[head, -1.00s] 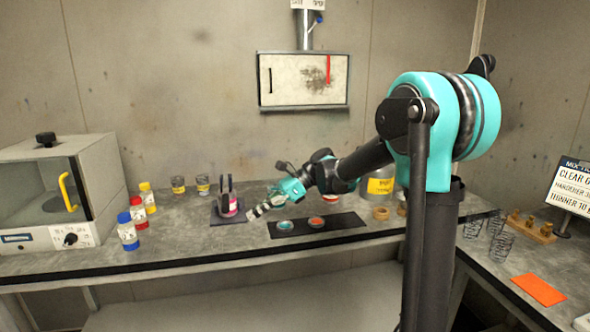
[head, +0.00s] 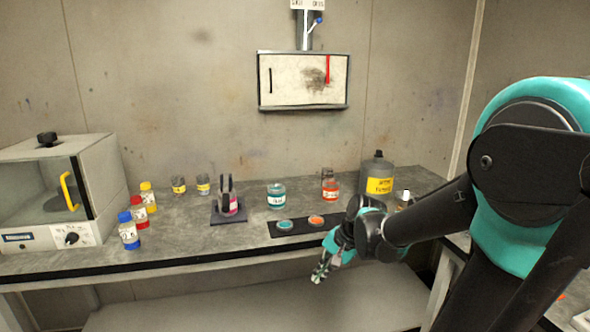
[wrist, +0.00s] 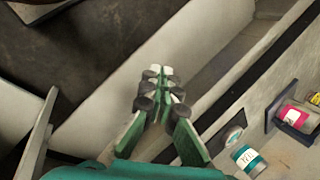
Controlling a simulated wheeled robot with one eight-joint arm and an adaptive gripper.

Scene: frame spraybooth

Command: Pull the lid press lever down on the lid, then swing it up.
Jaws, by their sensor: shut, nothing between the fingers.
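The lid press (head: 218,212) stands on the counter on a dark base, with a small pink-labelled can (head: 233,206) in it. Dark upright parts rise above the can, and I cannot clearly tell the lever (head: 225,183) from the frame; nothing dark lies across toward the front. In the wrist view the press (wrist: 273,108) is at the right edge, partly cut off. My gripper (head: 320,275) is shut and empty, in front of the counter edge, right of and lower than the press and well apart from it. Its closed fingertips (wrist: 160,86) show in the wrist view.
A teal-labelled jar (head: 277,195) and an orange-labelled jar (head: 330,187) stand right of the press. Two lids lie on a dark mat (head: 300,227) before them. A grey thinner can (head: 378,172) is behind my arm. Several capped bottles (head: 138,203) and an oven (head: 55,190) stand left.

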